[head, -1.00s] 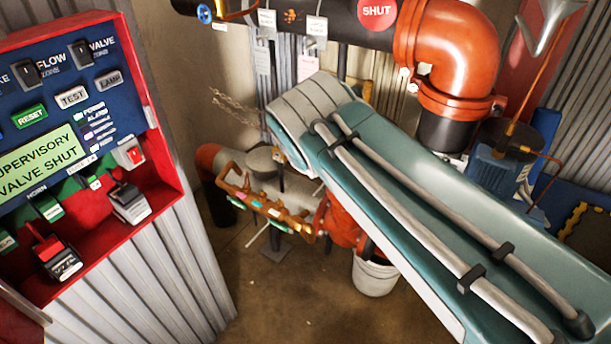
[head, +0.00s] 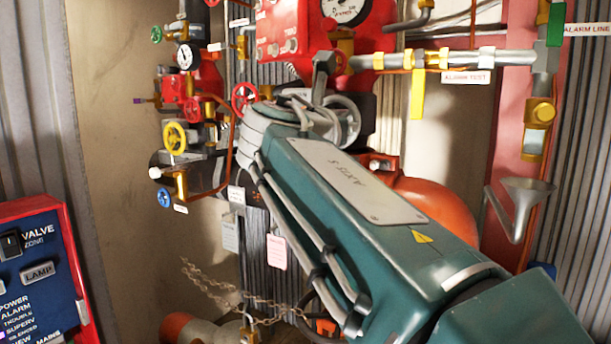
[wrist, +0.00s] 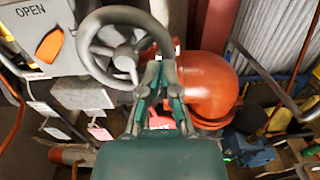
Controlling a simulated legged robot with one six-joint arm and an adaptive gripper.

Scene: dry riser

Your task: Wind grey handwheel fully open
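The grey handwheel (wrist: 96,65) is at upper middle in the wrist view, on a grey housing. In the head view the grey handwheel (head: 354,120) shows beyond my arm, partly covered by it. My gripper (wrist: 161,68) has its two fingers at the lower right of the wheel rim, close together and overlapping it in the picture. I cannot tell whether they touch or hold the rim. The arm hides the fingers in the head view. The housing has a plate marked OPEN (wrist: 30,11) above an orange indicator (wrist: 49,46).
A red pipe elbow (wrist: 208,88) is just right of the fingers. Small red (head: 244,98) and yellow (head: 174,138) handwheels are left of my arm. A hanging chain (head: 215,287), tags (head: 276,252) and a funnel (head: 526,198) are nearby. A red panel (head: 40,265) stands lower left.

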